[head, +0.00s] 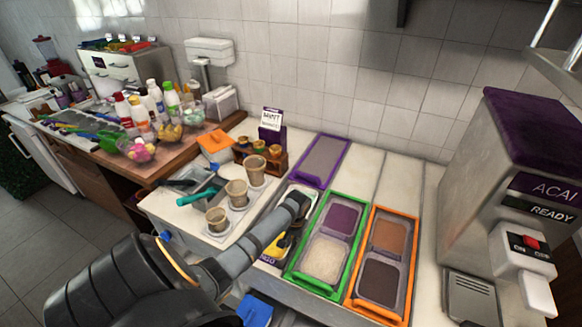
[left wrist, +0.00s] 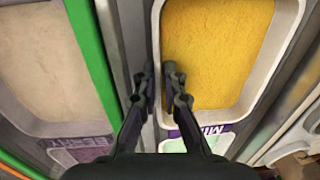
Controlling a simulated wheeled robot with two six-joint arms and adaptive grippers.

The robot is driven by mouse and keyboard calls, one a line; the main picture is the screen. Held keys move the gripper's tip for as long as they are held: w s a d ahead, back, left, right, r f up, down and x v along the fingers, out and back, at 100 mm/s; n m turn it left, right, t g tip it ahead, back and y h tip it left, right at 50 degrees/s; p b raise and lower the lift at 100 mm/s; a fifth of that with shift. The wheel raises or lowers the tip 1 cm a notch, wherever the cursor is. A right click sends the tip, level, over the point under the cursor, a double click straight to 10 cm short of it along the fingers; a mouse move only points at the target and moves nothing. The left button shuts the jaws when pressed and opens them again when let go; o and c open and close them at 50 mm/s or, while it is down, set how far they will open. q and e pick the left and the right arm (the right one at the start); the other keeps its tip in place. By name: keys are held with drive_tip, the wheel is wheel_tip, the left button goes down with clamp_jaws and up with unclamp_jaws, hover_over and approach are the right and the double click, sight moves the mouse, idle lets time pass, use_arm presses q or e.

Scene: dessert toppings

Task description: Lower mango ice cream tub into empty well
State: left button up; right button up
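The mango ice cream tub (left wrist: 218,50) is pale, rounded and full of yellow ice cream. In the head view only part of it shows, with a yellow patch (head: 281,246) on its front, because my left arm covers much of it. My left gripper (left wrist: 159,76) is shut on the tub's left rim, one finger on each side of the wall; it also shows in the head view (head: 300,200). The well beneath is hidden, and I cannot tell the gap below. My right gripper is out of view.
The green-framed bay (head: 295,262) with two filled tubs is close on the right, then the orange-framed bay (head: 355,285). Cups in a holder (head: 236,222) stand on the left. An acai machine (head: 490,170) stands at the far right.

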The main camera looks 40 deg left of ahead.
use_arm(q)
drive_tip(key=o, duration=0.4)
drive_tip(key=shift+s, duration=0.15)
drive_tip(key=shift+d+f, duration=0.1)
drive_tip(key=shift+f, duration=0.1)
drive_tip(key=r, duration=1.2)
drive_tip(key=shift+w+d+r, duration=0.2)
drive_tip(key=shift+w+d, duration=0.05)
drive_tip(key=shift+d, duration=0.05)
